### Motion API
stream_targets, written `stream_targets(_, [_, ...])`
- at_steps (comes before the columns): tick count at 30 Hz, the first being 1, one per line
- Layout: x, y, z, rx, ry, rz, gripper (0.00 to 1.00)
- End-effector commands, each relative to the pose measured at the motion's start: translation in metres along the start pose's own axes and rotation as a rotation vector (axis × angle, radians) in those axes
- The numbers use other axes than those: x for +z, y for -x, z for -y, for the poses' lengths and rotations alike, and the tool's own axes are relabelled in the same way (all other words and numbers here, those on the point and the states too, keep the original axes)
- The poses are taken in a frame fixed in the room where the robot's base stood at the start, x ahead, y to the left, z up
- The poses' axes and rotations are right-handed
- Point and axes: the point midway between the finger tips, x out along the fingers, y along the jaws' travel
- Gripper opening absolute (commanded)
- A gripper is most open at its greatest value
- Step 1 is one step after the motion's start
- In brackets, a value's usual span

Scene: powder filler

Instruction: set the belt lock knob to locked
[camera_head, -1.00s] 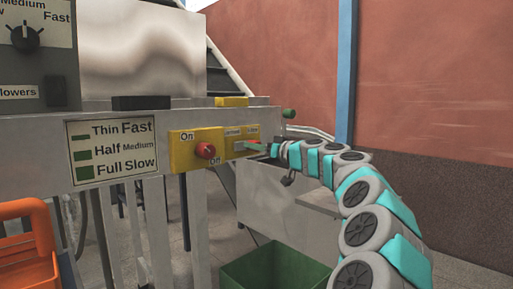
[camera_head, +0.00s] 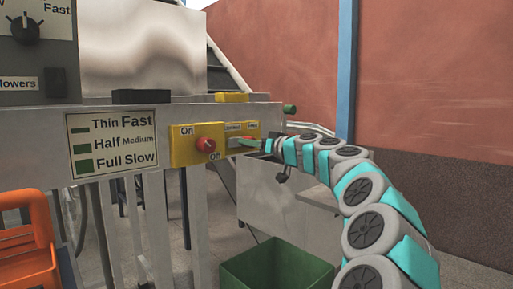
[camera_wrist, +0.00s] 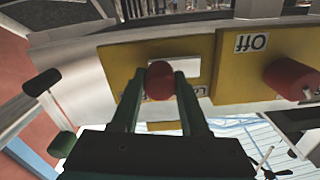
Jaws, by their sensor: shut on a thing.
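The belt lock knob is a small round red knob (camera_wrist: 160,82) on a yellow panel (camera_wrist: 125,58), seen in the wrist view with a pale plate behind it. My gripper (camera_wrist: 160,86) has one dark green finger on each side of the knob and is shut on it. Printed labels below the knob are upside down and partly hidden by the fingers, so I cannot read its setting. In the head view, my gripper (camera_head: 243,142) reaches from the right to the panel's right half, where the fingers largely hide the knob.
A red On/Off knob (camera_head: 206,145) sits just left of the belt lock; it also shows in the wrist view (camera_wrist: 290,78). A green bin (camera_head: 275,268) stands below. An orange crate (camera_head: 28,240) is at lower left. A green-capped part (camera_head: 290,109) juts out right of the panel.

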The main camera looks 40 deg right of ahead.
Motion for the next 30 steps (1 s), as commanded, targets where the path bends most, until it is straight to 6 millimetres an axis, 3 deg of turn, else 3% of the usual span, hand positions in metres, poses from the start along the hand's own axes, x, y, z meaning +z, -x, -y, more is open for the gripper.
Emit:
stream_targets(5, [0.007,0.0,0.02,-0.002,0.002,0.0,0.0])
stream_targets(13, [0.006,-0.001,0.022,-0.004,0.001,0.004,0.0])
stream_targets(14, [0.006,-0.001,0.022,-0.004,0.001,0.004,0.47])
stream_targets(15, [0.006,-0.001,0.022,-0.004,0.001,0.004,0.51])
stream_targets(21, [0.005,0.0,0.021,-0.002,0.001,0.001,0.74])
stream_targets(30, [0.005,0.002,0.02,0.0,0.001,-0.001,0.74])
